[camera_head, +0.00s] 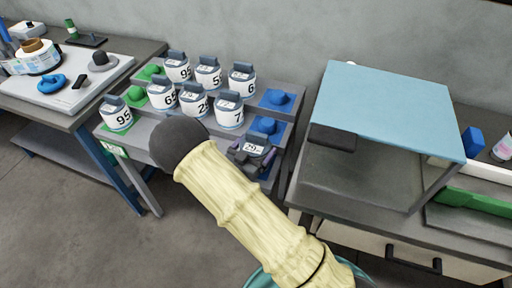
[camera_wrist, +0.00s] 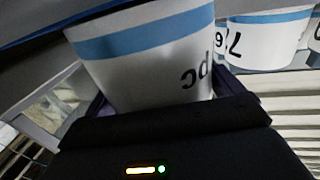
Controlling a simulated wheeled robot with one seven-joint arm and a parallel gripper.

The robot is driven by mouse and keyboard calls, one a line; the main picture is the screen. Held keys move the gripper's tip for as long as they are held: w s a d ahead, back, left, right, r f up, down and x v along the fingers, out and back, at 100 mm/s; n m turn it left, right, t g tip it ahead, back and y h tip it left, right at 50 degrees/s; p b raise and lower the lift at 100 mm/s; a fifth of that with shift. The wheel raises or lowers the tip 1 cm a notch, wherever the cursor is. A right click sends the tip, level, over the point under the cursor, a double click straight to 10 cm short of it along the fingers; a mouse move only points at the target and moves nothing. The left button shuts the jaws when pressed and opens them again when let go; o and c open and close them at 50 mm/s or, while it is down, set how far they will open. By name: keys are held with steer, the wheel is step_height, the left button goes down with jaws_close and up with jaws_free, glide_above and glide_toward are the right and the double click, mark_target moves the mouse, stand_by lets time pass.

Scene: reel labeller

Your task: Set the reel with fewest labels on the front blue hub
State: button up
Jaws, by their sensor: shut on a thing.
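My gripper (camera_head: 252,155) is shut on a white reel (camera_head: 255,148) at the front right of the stepped rack; its label appears to read 29. In the wrist view this reel (camera_wrist: 150,60), with a blue band, fills the space between the purple fingers. The front blue hub is mostly hidden by the gripper and reel, so I cannot tell whether the reel touches it. Two bare blue hubs show behind, one in the middle row (camera_head: 265,124) and one in the back row (camera_head: 277,97).
Several numbered reels stand on the rack left of my gripper; the reel marked 7 (camera_head: 229,112) is close by, also in the wrist view (camera_wrist: 265,42). Bare green hubs (camera_head: 160,79) are at the left. A blue-topped machine (camera_head: 385,105) stands right, a cluttered bench (camera_head: 90,112) left.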

steer(key=shift+f, duration=0.15)
steer(key=o, duration=0.8)
steer(key=shift+c, duration=0.2)
steer(key=v, duration=1.1)
stand_by(0.9)
